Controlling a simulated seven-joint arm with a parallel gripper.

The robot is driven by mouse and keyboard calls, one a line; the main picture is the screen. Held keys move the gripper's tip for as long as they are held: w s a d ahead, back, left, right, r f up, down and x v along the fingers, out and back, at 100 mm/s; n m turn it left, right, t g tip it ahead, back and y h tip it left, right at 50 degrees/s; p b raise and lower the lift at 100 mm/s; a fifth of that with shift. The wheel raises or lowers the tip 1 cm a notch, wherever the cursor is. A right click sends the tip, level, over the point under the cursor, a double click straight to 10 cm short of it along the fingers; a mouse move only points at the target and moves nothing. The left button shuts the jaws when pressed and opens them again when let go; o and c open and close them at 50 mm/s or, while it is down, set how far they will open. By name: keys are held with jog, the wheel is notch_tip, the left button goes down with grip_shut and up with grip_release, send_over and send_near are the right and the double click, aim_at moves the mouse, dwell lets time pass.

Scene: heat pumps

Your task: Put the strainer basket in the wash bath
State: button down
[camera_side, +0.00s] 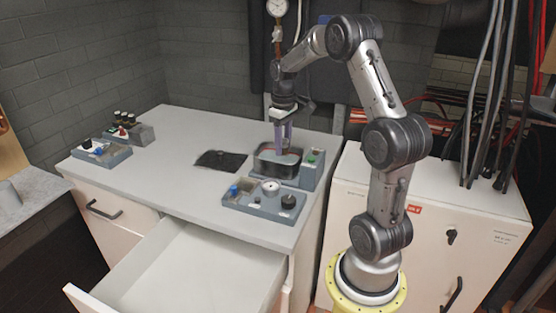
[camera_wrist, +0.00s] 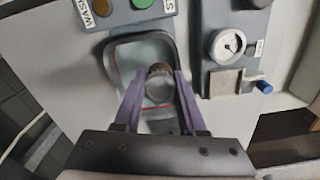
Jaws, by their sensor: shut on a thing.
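The wash bath (camera_side: 262,168) is a dark-rimmed open vessel near the right end of the bench. In the wrist view its rounded rim (camera_wrist: 112,62) surrounds a pale grey-green interior with a thin red line. My gripper (camera_side: 283,149) points down over the bath, its purple fingertips reaching to about the bath opening. In the wrist view my gripper (camera_wrist: 160,84) is shut on a small round metal cup with a brownish rim, apparently the strainer basket (camera_wrist: 159,89). The basket lies within the bath's outline there. Its height above the bath floor is unclear. In the side view the basket is hard to make out.
A control box (camera_side: 311,170) with a green button adjoins the bath. A panel (camera_side: 250,207) with a gauge and knobs stands in front. A dark mat (camera_side: 221,160) lies to the left. Small fixtures (camera_side: 102,152) stand at the far left. A drawer (camera_side: 190,270) is open below.

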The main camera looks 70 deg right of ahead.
jog(key=f, duration=0.1)
jog(key=w+d+f, duration=0.2)
jog(key=f, duration=0.1)
jog(key=shift+w+d, duration=0.1)
jog(key=shift+w, duration=0.1)
jog(key=shift+w+d+f, duration=0.15)
jog(key=shift+f, duration=1.6)
jog(key=shift+f, duration=0.15)
jog(key=shift+c, duration=2.4)
grip_release()
